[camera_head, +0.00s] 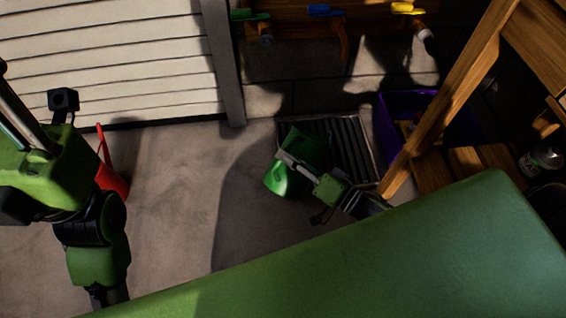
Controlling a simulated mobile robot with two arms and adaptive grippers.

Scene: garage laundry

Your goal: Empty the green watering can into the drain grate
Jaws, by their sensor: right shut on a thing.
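The green watering can (279,180) is in the middle of the head view and looks tilted. My right gripper (289,160) is shut on it, reaching in from the lower right. The dark slatted drain grate (352,148) is set in the floor by the back wall. The can overlaps the grate's left part in the picture, and its height above the floor is hard to tell. The can's spout and any water are not clear in the shadow. My left arm is at the left, with its gripper out of view.
A red object (113,181) stands on the floor behind my left arm. A purple crate (391,103) sits right of the grate, beside a wooden frame (449,88). Several coloured tools hang on the back wall. The floor left of the can is clear.

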